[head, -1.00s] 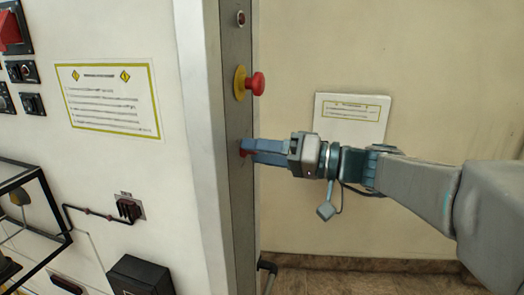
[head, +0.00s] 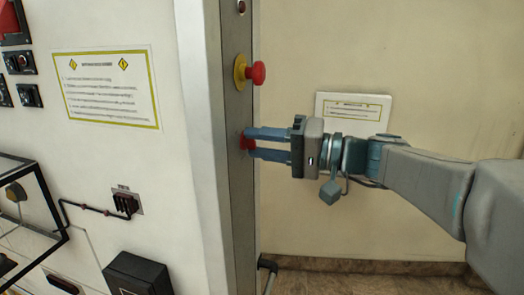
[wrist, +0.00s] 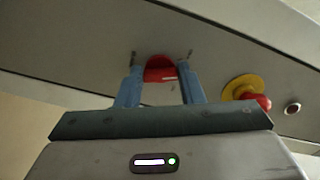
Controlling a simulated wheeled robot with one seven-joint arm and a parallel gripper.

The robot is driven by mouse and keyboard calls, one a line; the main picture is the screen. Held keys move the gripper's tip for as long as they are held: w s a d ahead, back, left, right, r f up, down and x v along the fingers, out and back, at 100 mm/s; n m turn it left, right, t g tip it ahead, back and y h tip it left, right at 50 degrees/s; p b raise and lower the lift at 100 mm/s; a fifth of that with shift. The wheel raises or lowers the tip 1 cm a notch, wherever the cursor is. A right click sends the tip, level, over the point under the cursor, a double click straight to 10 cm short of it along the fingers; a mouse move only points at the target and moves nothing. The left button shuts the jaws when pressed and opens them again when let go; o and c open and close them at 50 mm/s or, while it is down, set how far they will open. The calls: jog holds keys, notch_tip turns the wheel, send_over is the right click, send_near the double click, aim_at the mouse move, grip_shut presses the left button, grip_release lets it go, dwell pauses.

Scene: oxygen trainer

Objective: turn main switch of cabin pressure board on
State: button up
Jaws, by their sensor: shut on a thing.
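The main switch is a red knob (head: 246,141) on the narrow grey edge strip of the cabinet, below a red mushroom button in the head view. It also shows in the wrist view as a red, rounded shape (wrist: 160,67) between the two blue fingers. My gripper (head: 254,143) reaches in from the right, with one finger above the knob and one below it. It is shut on the knob, with the fingertips at the strip. In the wrist view the fingertips (wrist: 162,80) stand on either side of the knob. The fingers partly hide the knob in the head view.
A red mushroom button on a yellow collar (head: 250,72) sits just above the knob on the same strip. A yellow-bordered notice (head: 108,87) is on the white panel at left. A small sign (head: 352,108) hangs on the wall behind my arm. Open space lies right of the strip.

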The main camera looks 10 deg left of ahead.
jog(key=m, duration=0.3)
jog(key=shift+m+b, duration=0.3)
jog(key=shift+m, duration=0.1)
jog(key=m, duration=0.3)
jog(key=shift+r+m, duration=0.1)
jog(key=shift+m, duration=0.2)
jog(key=m+p, duration=0.1)
jog(key=m, duration=0.2)
jog(key=shift+r, duration=0.1)
jog(key=shift+m+p, duration=0.75)
jog(key=shift+m, duration=0.95)
jog(key=o, duration=1)
